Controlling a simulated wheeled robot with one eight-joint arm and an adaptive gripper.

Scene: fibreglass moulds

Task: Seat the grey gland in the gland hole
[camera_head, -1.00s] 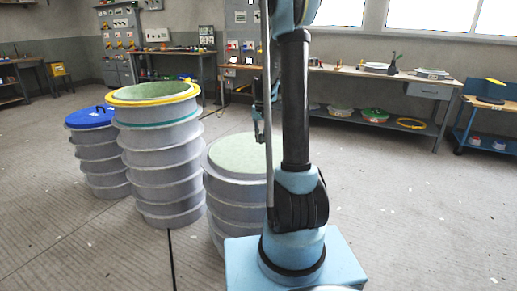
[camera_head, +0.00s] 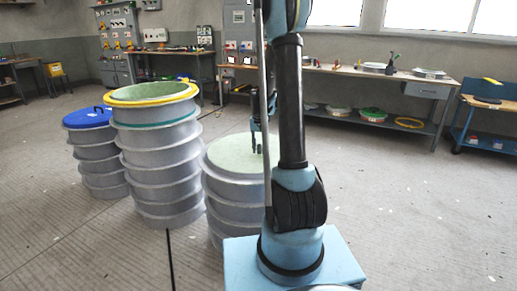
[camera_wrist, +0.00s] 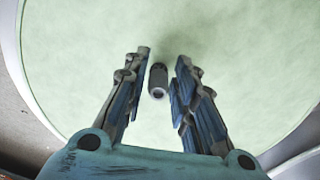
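A small dark grey cylinder, which looks like the grey gland (camera_wrist: 158,81), is over the pale green top (camera_wrist: 235,50) of a mould in the wrist view. In the head view my gripper (camera_head: 256,148) points down close above the green top (camera_head: 232,153) of the nearest grey ribbed mould. The gland is too small to make out there. I see no gland hole in either view.
A taller ribbed mould (camera_head: 160,150) with a yellow rim stands left of the nearest one. A ribbed mould with a blue lid (camera_head: 87,118) stands further left. Workbenches line the back wall, and a blue cart (camera_head: 488,140) is at right.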

